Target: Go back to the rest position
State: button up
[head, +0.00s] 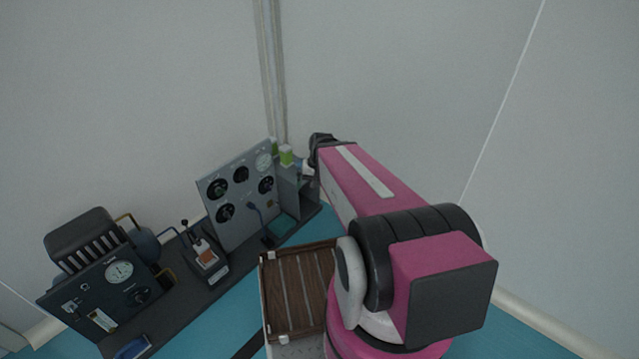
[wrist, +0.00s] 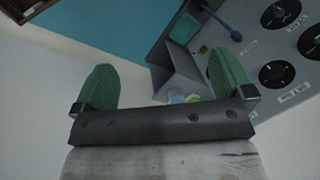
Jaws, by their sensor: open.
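My gripper (wrist: 162,72) is open in the wrist view, its two green fingers wide apart with nothing held between them. In the head view my pink arm reaches away toward the back corner. The gripper is mostly hidden there behind the arm's far end, beside the right end of the grey panel (head: 232,188). The same panel (wrist: 262,62), with black knobs, shows at the right of the wrist view.
Small green-topped containers (head: 286,154) stand by a grey shelf (head: 291,187), close to my arm's end. A wooden slatted tray (head: 296,296) lies near my arm. A dark gauge box (head: 110,290) stands left. Pale walls rise behind; blue floor (head: 225,327) shows below.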

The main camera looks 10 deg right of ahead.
jog(key=shift+s+d+r+n+h, duration=0.9)
jog(key=shift+s+r+h, duration=0.1)
jog(key=shift+r, duration=0.2)
dwell(0.4)
